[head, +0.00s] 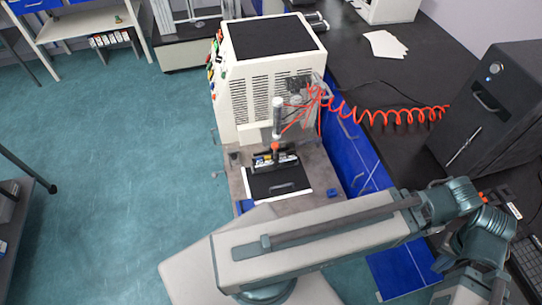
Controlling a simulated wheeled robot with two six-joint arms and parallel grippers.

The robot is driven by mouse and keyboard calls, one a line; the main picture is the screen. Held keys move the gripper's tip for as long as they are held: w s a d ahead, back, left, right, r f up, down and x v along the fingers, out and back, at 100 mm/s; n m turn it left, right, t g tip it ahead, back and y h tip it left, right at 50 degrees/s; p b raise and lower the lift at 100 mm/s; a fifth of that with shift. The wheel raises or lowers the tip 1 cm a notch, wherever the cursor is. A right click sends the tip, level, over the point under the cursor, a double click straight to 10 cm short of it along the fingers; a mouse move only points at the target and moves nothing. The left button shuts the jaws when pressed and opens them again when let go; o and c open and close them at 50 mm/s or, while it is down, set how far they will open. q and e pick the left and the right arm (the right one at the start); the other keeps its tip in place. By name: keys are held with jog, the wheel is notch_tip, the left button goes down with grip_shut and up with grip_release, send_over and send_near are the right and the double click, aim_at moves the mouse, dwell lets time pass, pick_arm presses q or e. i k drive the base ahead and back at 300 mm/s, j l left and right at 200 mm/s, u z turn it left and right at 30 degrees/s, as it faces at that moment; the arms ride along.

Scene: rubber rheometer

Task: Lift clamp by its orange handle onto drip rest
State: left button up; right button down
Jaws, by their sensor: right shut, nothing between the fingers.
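The rheometer (262,80) is a white vented cabinet with a black top. In front of it stands a vertical grey cylinder (278,112) with a small orange-red part (276,146) at its lower end. A dark block (272,161) with yellow marks lies just below. I cannot tell which of these is the clamp. In front is a black-and-white tray-like plate (278,184) with a handle, perhaps the drip rest. My right gripper (468,288) is at the lower right edge, partly cut off, shut and empty, well away from these parts. My left gripper is not in view.
My right arm crosses the foreground. A red coiled hose (390,116) runs from the rheometer to a black box (497,105) on the dark bench (425,60). A keyboard (528,262) lies at the right edge. White sheets (385,44) lie farther back. The floor at left is clear.

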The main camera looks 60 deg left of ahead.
aim_at(292, 155)
jog(key=k+l+u, duration=0.1)
jog(key=u, duration=1.75)
jog(key=k+j, duration=0.1)
jog(key=k, duration=0.6)
